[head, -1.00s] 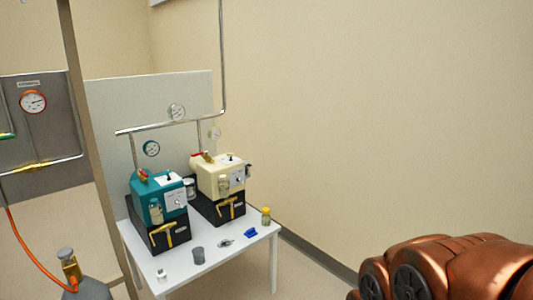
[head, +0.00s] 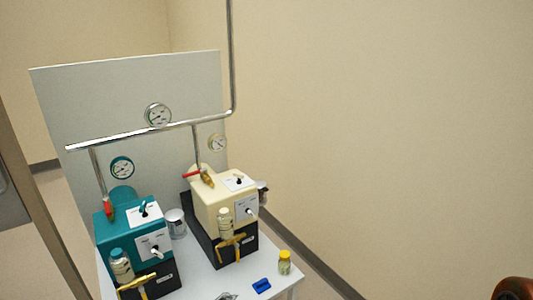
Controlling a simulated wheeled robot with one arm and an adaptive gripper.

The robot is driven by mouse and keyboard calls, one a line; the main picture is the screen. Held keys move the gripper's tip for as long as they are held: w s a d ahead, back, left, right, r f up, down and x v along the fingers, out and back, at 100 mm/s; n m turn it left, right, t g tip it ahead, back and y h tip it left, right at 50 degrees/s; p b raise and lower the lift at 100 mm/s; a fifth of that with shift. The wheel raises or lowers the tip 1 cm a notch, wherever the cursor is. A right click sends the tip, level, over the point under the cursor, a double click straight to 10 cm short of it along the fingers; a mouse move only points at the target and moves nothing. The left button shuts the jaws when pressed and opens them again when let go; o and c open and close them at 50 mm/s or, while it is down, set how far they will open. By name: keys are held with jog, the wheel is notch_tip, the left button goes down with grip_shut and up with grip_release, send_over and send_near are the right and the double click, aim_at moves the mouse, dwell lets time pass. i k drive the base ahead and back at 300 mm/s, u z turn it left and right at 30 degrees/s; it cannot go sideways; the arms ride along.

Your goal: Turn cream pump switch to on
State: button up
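The cream pump (head: 212,205) stands on a black base at the right of the white table in the head view. A white plate on its top carries a small dark toggle switch (head: 239,180); its labels are too small to read. A second white plate on its front bears a pale knob or lever (head: 250,211). A red-handled brass valve (head: 205,178) sits on its top at the left. My gripper is not in view; only a bit of my copper-coloured arm shows at the lower right corner, well apart from the pump.
A teal pump (head: 128,232) stands left of the cream one, with a metal canister (head: 175,223) between them. A yellow-capped jar (head: 284,262) and a blue item (head: 262,286) lie on the white table (head: 205,281). A pipe (head: 160,132) runs above the pumps. Open space lies right.

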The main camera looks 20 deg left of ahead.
aim_at(238, 175)
jog(key=u, duration=0.25)
jog(key=i, duration=1.15)
jog(key=u, duration=1.6)
jog(key=i, duration=0.85)
jog(key=u, duration=0.85)
